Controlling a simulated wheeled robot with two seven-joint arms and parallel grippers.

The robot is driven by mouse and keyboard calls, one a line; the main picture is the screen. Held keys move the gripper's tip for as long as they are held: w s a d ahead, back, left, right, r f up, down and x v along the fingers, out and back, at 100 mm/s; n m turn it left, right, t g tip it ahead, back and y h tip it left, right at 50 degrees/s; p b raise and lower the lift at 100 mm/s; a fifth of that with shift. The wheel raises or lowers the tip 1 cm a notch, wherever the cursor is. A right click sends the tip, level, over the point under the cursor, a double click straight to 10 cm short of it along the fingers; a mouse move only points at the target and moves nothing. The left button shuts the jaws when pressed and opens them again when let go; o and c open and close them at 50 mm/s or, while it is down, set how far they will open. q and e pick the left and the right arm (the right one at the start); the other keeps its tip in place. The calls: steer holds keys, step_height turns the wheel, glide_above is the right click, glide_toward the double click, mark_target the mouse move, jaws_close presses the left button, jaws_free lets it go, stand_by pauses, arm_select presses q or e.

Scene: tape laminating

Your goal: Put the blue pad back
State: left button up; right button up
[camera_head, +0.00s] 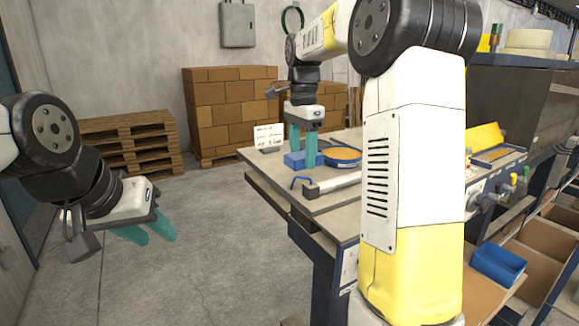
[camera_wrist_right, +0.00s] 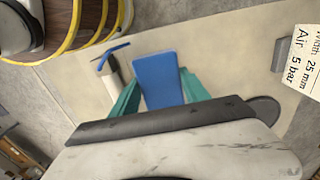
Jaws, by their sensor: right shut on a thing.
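The blue pad (camera_head: 293,160) is at the left part of the workbench top, low at the bench surface. It also shows in the right wrist view (camera_wrist_right: 158,78), between the teal fingers. My right gripper (camera_head: 303,150) points down and is shut on the pad, with a finger at each side of it. I cannot tell whether the pad touches the bench. My left gripper (camera_head: 154,235) hangs over the floor, left of the bench. Its teal fingers are apart and hold nothing.
A white card (camera_head: 268,136) stands behind left. A blue bin (camera_head: 498,264) is at right.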

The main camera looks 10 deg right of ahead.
steer(key=shift+w+a+f, duration=0.1)
steer(key=shift+a+f, duration=0.05)
steer(key=shift+f, duration=0.75)
steer(key=shift+w+a+f, duration=0.1)
steer(key=shift+f, duration=0.8)
steer(key=o, duration=1.2)
steer(key=shift+f, duration=0.1)
